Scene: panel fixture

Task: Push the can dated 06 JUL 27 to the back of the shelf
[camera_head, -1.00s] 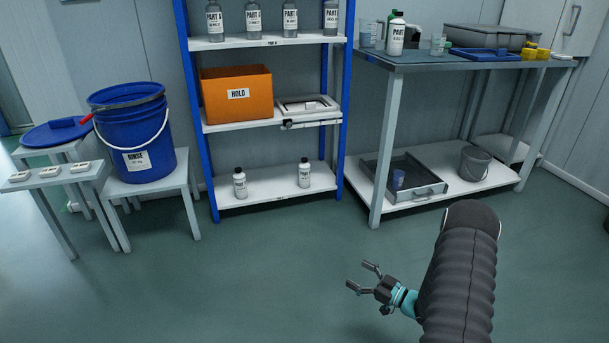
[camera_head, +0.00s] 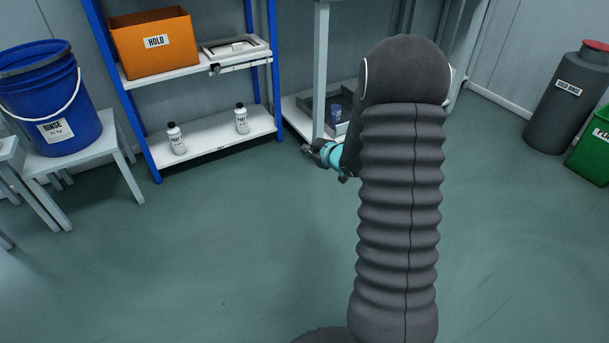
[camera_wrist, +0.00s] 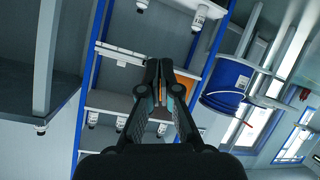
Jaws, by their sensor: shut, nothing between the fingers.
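No can with a readable 06 JUL 27 date shows. Two small labelled bottles stand upright on the shelf unit's bottom board (camera_head: 210,138): the left bottle (camera_head: 176,138) and the right bottle (camera_head: 242,118). Their print is too small to read for a date. My gripper (camera_head: 306,149) is to the right of the right bottle and apart from it, partly hidden by my arm. In the wrist view my gripper (camera_wrist: 159,64) is shut and empty. That view is upside down, with two bottles at its top edge, one of them here (camera_wrist: 199,18).
The shelf's blue posts (camera_head: 273,65) frame the bottom board. Above are an orange HOLD box (camera_head: 155,45) and a white tray (camera_head: 235,48). A blue bucket (camera_head: 50,105) is left. Front floor is clear.

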